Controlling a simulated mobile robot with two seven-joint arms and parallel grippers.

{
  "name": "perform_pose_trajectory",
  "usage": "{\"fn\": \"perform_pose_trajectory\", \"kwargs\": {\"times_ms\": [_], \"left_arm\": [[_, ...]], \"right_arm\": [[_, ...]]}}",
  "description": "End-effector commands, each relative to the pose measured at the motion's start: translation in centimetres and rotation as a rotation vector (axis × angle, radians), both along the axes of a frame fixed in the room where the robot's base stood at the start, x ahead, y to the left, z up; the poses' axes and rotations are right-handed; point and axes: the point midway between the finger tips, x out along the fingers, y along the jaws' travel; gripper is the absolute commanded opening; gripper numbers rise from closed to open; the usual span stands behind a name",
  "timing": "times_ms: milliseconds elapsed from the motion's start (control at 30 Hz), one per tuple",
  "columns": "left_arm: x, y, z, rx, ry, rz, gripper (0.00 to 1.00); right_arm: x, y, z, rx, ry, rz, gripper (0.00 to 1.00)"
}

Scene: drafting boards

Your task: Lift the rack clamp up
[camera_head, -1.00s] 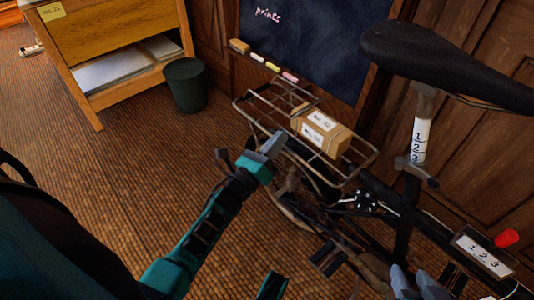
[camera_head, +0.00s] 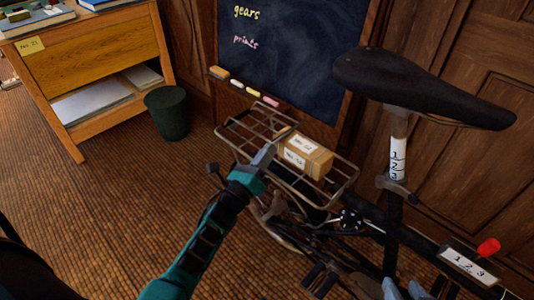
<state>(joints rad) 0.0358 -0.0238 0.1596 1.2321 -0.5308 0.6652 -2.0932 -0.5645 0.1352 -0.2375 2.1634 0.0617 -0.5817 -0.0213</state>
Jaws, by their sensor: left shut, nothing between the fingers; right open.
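The bicycle's wire rear rack (camera_head: 226,144) is in the middle of the head view. A tan parcel (camera_head: 310,160) with white labels sits on it. The rack clamp is hard to tell apart from the thin wires around the parcel; I cannot tell how far it is raised. My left gripper (camera_head: 263,157) is shut and empty, at the near side of the rack, just left of the parcel. In this view its tips overlap the rack's wires; I cannot tell if they touch. My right gripper (camera_head: 403,288) is open at the bottom edge, beside the bicycle frame, partly cut off.
The black saddle (camera_head: 415,85) and its seat post stand right of the rack. A chalkboard (camera_head: 290,60) and wood panelling are close behind. A dark bin (camera_head: 168,113) and a wooden cabinet (camera_head: 100,65) stand at the left. The floor at the left is clear.

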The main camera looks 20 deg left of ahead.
Motion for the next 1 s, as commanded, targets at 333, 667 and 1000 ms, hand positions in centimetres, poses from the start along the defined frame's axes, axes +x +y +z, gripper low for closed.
{"fn": "perform_pose_trajectory", "kwargs": {"times_ms": [333, 667, 1000], "left_arm": [[0.2, 0.3, 1.7, -0.051, 0.010, 0.001, 0.00], [0.7, 1.6, 6.0, -0.208, 0.063, 0.001, 0.00], [2.1, 5.4, 11.9, -0.508, 0.168, 0.001, 0.00]], "right_arm": [[-0.8, -0.6, -0.3, -0.012, 0.030, -0.012, 0.43], [-0.9, -1.6, 2.5, -0.032, 0.011, -0.022, 0.43], [-1.1, -1.8, 8.5, -0.036, 0.014, -0.025, 0.43]]}}
